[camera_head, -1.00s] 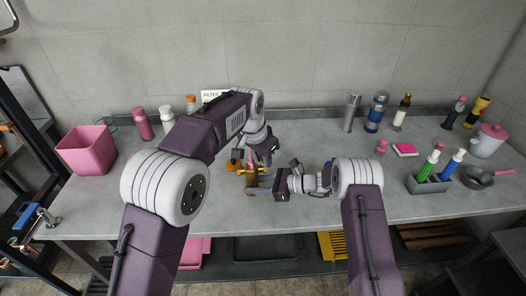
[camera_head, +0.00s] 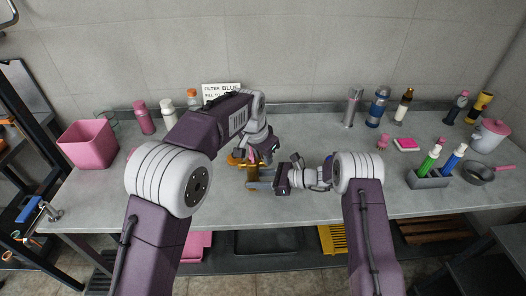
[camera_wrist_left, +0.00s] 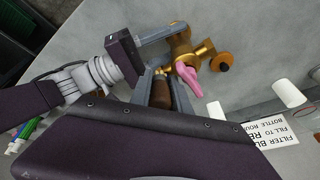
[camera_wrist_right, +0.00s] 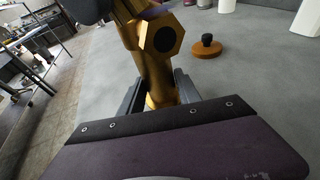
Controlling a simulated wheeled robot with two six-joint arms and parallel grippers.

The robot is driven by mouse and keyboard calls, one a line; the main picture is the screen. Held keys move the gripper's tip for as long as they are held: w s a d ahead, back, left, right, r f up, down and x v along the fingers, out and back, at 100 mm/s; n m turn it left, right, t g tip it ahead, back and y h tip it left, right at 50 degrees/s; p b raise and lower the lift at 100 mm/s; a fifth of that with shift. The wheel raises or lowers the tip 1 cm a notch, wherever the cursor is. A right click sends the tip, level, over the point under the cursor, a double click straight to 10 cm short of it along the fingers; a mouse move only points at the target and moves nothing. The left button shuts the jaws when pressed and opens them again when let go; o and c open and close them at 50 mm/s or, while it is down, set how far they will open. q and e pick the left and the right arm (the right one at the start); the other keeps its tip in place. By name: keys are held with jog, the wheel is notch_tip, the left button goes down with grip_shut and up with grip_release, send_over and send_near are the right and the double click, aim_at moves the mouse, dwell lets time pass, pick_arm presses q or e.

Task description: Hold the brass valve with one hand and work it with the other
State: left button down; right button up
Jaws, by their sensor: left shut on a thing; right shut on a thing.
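The brass valve (camera_wrist_left: 181,45) is held off the bench, between my two grippers. It has a brass body and a pink lever (camera_wrist_left: 187,77), both clear in the left wrist view. My right gripper (camera_head: 256,186) is shut on the brass body, which fills its jaws in the right wrist view (camera_wrist_right: 156,78). My left gripper (camera_head: 268,160) is above and close to the valve. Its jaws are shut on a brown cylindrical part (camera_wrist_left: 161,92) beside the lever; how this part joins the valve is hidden.
An orange-brown disc with a black knob (camera_wrist_right: 206,48) lies on the bench. A sign (camera_head: 222,90) and bottles (camera_head: 167,112) stand behind my left arm. A pink bin (camera_head: 88,145) is at left; a marker holder (camera_head: 428,181) and pan (camera_head: 478,174) at right. The bench front is mostly clear.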

pick_arm(q)
jog(key=shift+s+r, duration=0.1)
jog(key=shift+r, duration=4)
pick_arm(e)
jog(key=o, duration=1.1)
jog(key=shift+c, duration=0.2)
jog(key=v, duration=0.7)
jog(key=shift+s+d+r, duration=0.1)
jog(key=shift+d, duration=0.15)
